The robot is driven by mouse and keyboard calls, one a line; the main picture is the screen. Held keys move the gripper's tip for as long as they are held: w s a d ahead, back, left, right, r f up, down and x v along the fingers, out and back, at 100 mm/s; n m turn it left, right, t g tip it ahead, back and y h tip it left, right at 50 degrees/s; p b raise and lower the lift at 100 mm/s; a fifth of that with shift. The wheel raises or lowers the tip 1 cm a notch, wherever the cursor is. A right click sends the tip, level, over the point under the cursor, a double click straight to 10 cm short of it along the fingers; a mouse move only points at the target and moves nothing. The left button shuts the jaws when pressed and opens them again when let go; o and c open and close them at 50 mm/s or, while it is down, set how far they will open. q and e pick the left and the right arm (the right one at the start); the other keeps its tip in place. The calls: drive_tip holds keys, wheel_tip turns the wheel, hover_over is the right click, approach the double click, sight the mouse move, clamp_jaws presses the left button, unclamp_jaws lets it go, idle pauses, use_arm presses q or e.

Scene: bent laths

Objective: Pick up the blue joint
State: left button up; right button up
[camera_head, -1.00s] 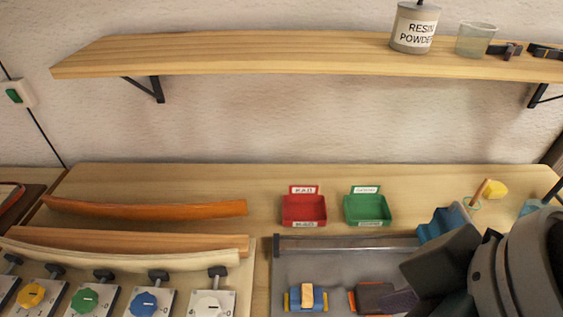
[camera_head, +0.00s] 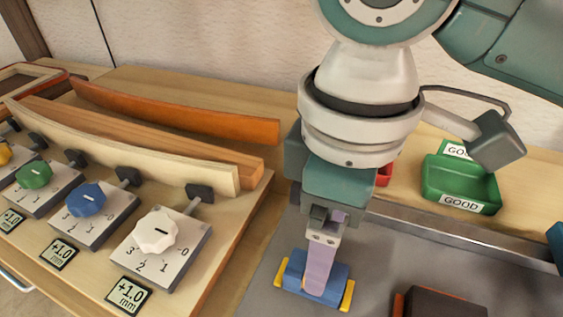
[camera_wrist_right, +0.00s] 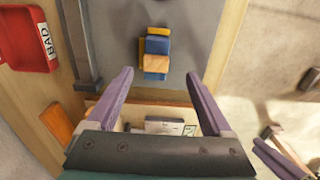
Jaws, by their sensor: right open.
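The blue joint (camera_head: 296,272) lies on the grey mat, with yellow parts at both ends. In the right wrist view the blue joint (camera_wrist_right: 157,46) has a tan block across its middle and lies just beyond the fingertips. My right gripper (camera_head: 318,285) points down over the joint in the head view, and its purple finger hides part of the joint's middle. In the right wrist view the right gripper (camera_wrist_right: 160,76) is open, its two fingers apart with nothing held between them.
A metal rail (camera_head: 470,236) edges the grey mat (camera_head: 385,255). A green GOOD bin (camera_head: 460,188) stands behind it; a red BAD bin (camera_wrist_right: 28,40) is partly hidden in the head view. A dark block (camera_head: 440,303) lies right of the joint. Bent laths and dial blocks fill the left.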

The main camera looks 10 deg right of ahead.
sight(293, 275)
wheel_tip(293, 275, down, 2)
drive_tip(key=shift+a+f, duration=0.1)
drive_tip(key=f, duration=0.3)
drive_tip(key=f+b, duration=0.1)
drive_tip(key=f, duration=0.1)
drive_tip(key=shift+w+f, duration=0.15)
drive_tip(key=shift+w, duration=0.25)
clamp_jaws()
